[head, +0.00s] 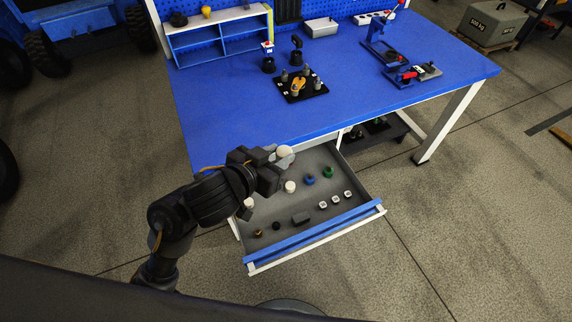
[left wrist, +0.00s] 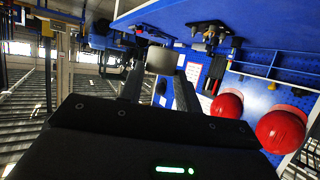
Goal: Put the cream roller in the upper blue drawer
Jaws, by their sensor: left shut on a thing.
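The cream roller (head: 284,151) is at the tips of my left gripper (head: 283,161) in the head view. My left gripper is shut on it and holds it over the back left part of the open blue-fronted drawer (head: 318,231). The left wrist view shows the roller (left wrist: 162,60) as a pale, shaded cylinder between the two fingers (left wrist: 160,88). How far it is above the drawer floor is hard to tell. My right gripper is not in view.
The drawer holds another cream piece (head: 290,187), a blue piece (head: 310,180), a green piece (head: 328,172), a dark block (head: 301,219) and several small white-topped pieces. The blue bench top (head: 220,115) overhangs behind. Bare drawer floor shows between the pieces.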

